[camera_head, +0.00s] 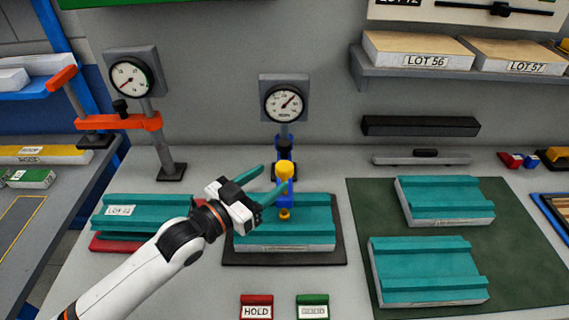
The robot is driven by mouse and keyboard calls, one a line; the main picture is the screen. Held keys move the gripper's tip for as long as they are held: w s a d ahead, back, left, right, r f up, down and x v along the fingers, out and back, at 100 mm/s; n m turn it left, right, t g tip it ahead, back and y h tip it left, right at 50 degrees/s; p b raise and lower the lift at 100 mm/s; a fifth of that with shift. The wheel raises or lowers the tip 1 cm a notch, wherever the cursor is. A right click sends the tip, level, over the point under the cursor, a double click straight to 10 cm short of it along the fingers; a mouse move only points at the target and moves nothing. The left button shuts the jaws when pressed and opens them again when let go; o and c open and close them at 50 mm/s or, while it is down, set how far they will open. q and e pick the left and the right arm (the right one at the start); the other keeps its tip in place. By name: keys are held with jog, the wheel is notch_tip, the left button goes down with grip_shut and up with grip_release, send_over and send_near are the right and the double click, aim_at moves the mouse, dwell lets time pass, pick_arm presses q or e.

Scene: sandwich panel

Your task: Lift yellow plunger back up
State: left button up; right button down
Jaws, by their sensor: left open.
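The yellow plunger (285,167) sits at the top of a blue bracket, above a teal sandwich panel (313,229) on a dark mat. A yellow tip (285,214) shows below the bracket at the panel's top face. My left gripper (263,181) is open, with teal fingers, just left of and around the plunger's height. One finger reaches behind the plunger's left side, the other points at the blue bracket. I cannot tell whether either finger touches it. The round gauge (284,103) stands behind the plunger. My right gripper is not in view.
An orange-armed gauge stand (118,121) and another teal panel (147,213) are at the left. Two teal panels lie on a green mat (523,270) at the right. A red HOLD block (257,306) and a green block (312,306) stand at the front.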

aim_at(278, 174)
pick_arm(q)
jog(key=x, duration=0.5)
jog(key=shift+w+d+p, duration=0.3)
jog(key=shift+p, duration=0.1)
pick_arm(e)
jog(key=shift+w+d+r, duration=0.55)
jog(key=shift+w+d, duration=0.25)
